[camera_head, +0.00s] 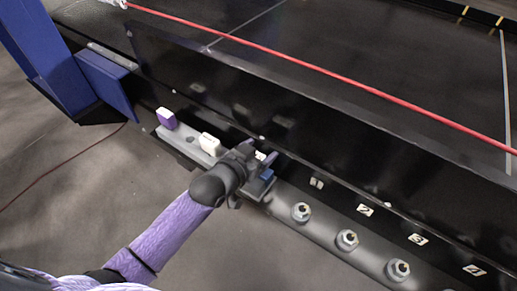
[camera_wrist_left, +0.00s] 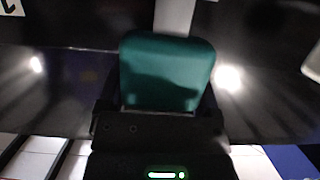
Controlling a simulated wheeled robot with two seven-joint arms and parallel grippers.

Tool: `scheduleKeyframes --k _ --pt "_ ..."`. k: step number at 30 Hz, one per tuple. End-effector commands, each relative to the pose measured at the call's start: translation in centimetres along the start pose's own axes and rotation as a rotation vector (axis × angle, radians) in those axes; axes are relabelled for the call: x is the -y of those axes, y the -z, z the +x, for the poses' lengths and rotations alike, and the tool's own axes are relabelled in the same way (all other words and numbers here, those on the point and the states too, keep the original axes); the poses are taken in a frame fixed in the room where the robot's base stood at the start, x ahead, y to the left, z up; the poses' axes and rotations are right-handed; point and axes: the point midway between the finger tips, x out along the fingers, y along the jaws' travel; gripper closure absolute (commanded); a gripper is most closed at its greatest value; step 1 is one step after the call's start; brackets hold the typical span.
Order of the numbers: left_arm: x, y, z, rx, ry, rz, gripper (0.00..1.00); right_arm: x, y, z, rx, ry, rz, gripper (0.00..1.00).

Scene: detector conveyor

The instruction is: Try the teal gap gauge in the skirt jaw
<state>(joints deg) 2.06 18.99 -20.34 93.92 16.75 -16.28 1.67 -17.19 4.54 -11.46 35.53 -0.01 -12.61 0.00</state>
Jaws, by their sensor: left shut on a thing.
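My left gripper (camera_head: 262,178) reaches from the left over the grey rail beside the long dark skirt. In the left wrist view it is shut on the teal gap gauge (camera_wrist_left: 168,65), whose rounded far end sticks out beyond the fingers. The gauge's lower part is hidden by the gripper. In the head view I cannot clearly pick out the gauge behind the gripper. The black skirt (camera_head: 330,135) runs from upper left to lower right, just beyond the gripper. I cannot tell which gap is the skirt jaw, or whether the gauge touches anything. My right gripper is not in view.
A purple-and-white block (camera_head: 166,118) and a whitish block (camera_head: 210,144) stand on the rail left of my gripper. Several nuts (camera_head: 347,240) sit on the rail to its right, near numbered labels (camera_head: 417,239). A red cord (camera_head: 330,73) runs above the skirt.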

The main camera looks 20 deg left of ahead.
Motion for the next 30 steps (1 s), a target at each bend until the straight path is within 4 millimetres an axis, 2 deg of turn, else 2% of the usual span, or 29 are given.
scheduleKeyframes --k 26,30 --pt "0.0 -2.2 0.7 -0.001 0.000 0.000 0.82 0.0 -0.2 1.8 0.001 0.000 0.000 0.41" --pt "0.0 -1.9 0.6 0.000 0.000 0.000 0.82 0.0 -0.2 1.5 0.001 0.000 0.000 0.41"
